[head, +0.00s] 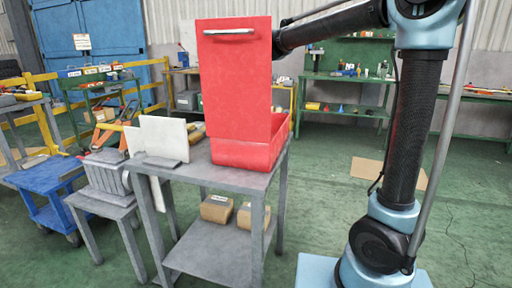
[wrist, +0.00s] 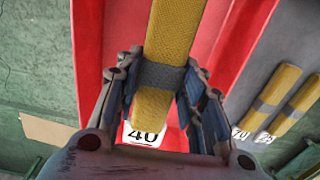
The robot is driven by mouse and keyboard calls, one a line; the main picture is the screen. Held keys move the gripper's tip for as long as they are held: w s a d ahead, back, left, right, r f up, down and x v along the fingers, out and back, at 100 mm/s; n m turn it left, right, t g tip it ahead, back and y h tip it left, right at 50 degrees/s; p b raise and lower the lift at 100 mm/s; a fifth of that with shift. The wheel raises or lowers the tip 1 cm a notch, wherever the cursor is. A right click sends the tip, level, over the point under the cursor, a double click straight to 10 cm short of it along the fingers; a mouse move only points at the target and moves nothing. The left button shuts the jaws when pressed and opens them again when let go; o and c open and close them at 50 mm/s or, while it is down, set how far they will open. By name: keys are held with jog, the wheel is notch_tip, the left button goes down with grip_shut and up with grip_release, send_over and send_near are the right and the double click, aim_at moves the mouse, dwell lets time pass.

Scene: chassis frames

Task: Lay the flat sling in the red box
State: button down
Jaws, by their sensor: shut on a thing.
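The red box (head: 248,155) stands on the grey table, with a tall upright red lid (head: 235,85) bearing a silver handle. In the wrist view my gripper (wrist: 160,95) is shut on a flat yellow sling (wrist: 172,30), across its grey band. A white tag marked 40 (wrist: 145,134) shows at the sling's near end. Red surfaces of the box (wrist: 235,45) lie on both sides of the sling, so it is over or inside the box; I cannot tell whether it touches the bottom. In the head view the lid hides my gripper and the held sling.
Two more yellow slings with grey bands (wrist: 290,95) lie beside the box, with tags near their ends. A white panel (head: 163,137) and a dark flat item (head: 160,161) are on the left of the grey table (head: 230,177). Cardboard boxes (head: 217,208) sit on its lower shelf.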

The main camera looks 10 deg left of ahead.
jog(key=shift+f, duration=4.75)
jog(key=shift+f, duration=0.6)
jog(key=c, duration=1.1)
grip_release()
jog(key=shift+o, duration=0.2)
